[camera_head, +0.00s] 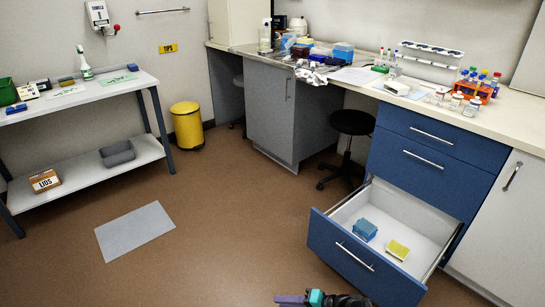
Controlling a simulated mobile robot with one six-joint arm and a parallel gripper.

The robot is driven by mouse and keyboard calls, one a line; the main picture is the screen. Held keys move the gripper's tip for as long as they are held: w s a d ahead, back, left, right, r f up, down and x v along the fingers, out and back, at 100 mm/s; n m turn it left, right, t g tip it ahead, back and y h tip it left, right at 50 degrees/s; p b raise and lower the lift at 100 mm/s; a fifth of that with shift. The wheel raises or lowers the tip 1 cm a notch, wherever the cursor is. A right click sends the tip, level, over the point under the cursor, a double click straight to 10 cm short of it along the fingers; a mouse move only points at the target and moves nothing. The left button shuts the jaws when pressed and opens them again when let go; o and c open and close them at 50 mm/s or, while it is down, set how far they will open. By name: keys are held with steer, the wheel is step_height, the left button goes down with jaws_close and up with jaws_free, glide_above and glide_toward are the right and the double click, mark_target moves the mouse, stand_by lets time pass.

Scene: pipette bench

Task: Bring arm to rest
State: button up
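My gripper (284,299) shows at the bottom edge of the head view, low and in front of the open drawer. A purple finger part points left, with a teal part and a dark wrist behind it. The rest of my arm is cut off by the frame. I see nothing held, but whether the fingers are open or shut is not clear. The bottom drawer (352,262) of the blue cabinet is pulled out. Inside it lie a blue box (364,230) and a yellow box (398,250), apart from each other.
A white side table (120,84) stands at the left, with a grey mat (134,231) on the floor. A yellow bin (187,125) and a black stool (352,123) stand farther back. The long bench holds a tube rack (478,88) and bottles. The middle floor is clear.

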steer(key=s+a+f+n+g+h+p, duration=0.1)
steer(key=s+f+n+g+h+p, duration=0.2)
steer(key=s+g+p, duration=0.8)
steer(key=s+d+f+t+h+b, duration=0.1)
steer(key=s+d+h, duration=0.8)
steer(key=d, duration=0.4)
steer(key=shift+s+d+f+b, duration=0.2)
steer(key=shift+s+d+b, duration=0.15)
steer(key=shift+s, duration=0.1)
